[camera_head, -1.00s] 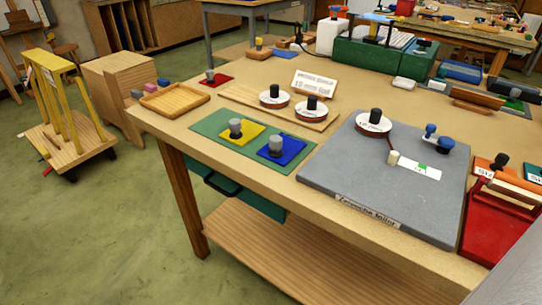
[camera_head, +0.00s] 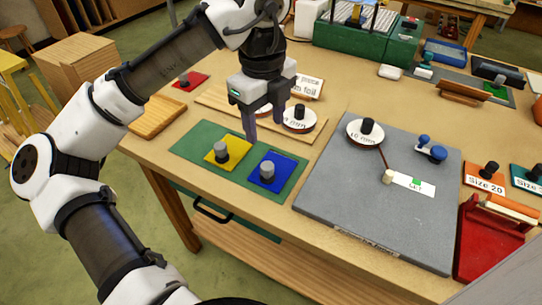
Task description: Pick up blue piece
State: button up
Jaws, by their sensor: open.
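The blue piece (camera_head: 284,172) is a flat blue square with a grey knob (camera_head: 267,169) standing on it. It lies on the right part of a green mat (camera_head: 191,143). A yellow piece (camera_head: 233,146) with its own grey knob lies just left of it on the same mat. My gripper (camera_head: 264,133) points down above the mat's back edge, behind and above the two pieces. Its fingers are apart with nothing between them. The gripper hides part of the wooden board and one white-topped disc behind it.
A grey slab (camera_head: 330,195) with a labelled white disc and blue knob lies right of the mat. A wooden tray (camera_head: 158,118) and a red piece (camera_head: 199,80) are at the left. White discs (camera_head: 299,118) sit on a board behind. A red holder (camera_head: 485,240) stands at the right.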

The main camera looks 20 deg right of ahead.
aim_at(267, 165)
notch_tip(267, 165, down, 8)
jog(key=shift+a+f, duration=0.1)
jog(key=shift+a, duration=0.05)
jog(key=shift+w+d+f+p, duration=0.15)
jog(key=shift+f+p, duration=0.3)
jog(key=shift+f, duration=1)
jog(key=shift+s+d+f+p, duration=0.1)
jog(key=shift+f+p, duration=0.3)
jog(key=shift+f, duration=1)
jog(key=c, duration=1)
jog(key=shift+r, duration=0.15)
notch_tip(267, 165, up, 20)
jog(key=b, duration=0.1)
